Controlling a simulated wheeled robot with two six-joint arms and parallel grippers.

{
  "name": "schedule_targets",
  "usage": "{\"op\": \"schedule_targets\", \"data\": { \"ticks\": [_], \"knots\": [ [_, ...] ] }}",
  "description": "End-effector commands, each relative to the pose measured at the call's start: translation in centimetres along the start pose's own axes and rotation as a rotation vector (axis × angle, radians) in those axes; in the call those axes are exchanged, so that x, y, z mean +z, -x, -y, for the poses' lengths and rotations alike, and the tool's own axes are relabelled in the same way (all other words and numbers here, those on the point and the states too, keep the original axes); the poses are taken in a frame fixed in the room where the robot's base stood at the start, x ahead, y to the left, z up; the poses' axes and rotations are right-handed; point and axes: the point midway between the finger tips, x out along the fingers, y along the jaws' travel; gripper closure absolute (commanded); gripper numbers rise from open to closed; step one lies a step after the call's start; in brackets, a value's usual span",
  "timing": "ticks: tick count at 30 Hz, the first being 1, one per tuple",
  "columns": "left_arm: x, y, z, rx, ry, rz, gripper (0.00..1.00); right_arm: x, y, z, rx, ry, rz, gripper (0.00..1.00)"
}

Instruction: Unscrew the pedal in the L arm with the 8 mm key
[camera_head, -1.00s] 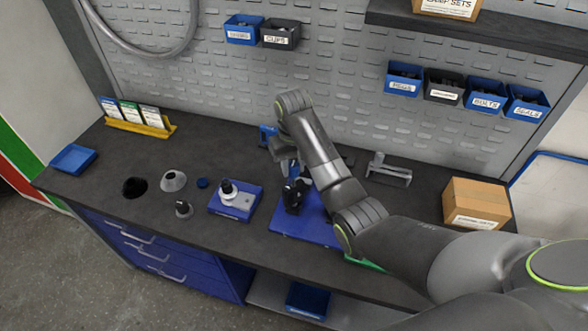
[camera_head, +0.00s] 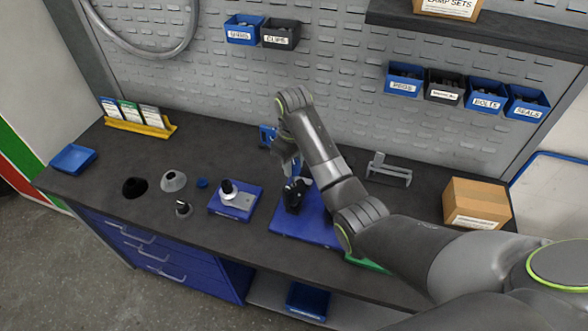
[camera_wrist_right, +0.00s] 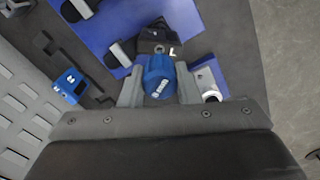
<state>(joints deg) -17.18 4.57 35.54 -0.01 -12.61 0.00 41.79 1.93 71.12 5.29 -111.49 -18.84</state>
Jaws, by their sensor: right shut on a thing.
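My right gripper (camera_head: 289,172) is over the blue plate (camera_head: 283,222) in the head view. In the right wrist view its two fingers (camera_wrist_right: 158,92) are shut on a blue key handle (camera_wrist_right: 159,77) with a white marking that looks like an 8. A black arm with a white L (camera_wrist_right: 158,38) lies just beyond the handle; the black part also shows in the head view (camera_head: 294,196). The key's tip is hidden by the handle, so I cannot tell whether it is seated. I cannot make out the pedal clearly. My left gripper is not in view.
A blue tray (camera_head: 243,212) with a black-topped white part stands left of the plate. A blue labelled block (camera_wrist_right: 71,86) lies near the plate. A grey bracket (camera_head: 389,171) and a cardboard box (camera_head: 477,202) are at right.

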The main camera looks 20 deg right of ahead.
Motion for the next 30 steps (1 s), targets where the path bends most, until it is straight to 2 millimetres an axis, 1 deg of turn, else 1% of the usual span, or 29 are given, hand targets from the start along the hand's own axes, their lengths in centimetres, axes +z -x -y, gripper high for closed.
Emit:
{"op": "schedule_targets", "data": {
  "ticks": [3, 8, 10, 21, 30],
  "knots": [
    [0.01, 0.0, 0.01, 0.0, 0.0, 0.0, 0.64, 0.04, 0.01, -0.03, 0.0, 0.09, 0.0, 1.0],
    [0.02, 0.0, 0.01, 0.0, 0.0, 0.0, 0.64, 0.05, 0.01, -0.04, 0.001, 0.145, 0.0, 1.0],
    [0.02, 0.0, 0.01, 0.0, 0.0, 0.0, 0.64, 0.05, 0.01, -0.04, 0.001, 0.195, 0.0, 1.0],
    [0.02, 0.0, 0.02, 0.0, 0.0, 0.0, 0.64, 0.07, 0.01, -0.07, 0.001, 0.593, 0.0, 1.0],
    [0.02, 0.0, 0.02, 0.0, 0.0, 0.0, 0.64, 0.08, 0.01, -0.08, 0.002, 0.749, -0.001, 1.0]
  ]
}}
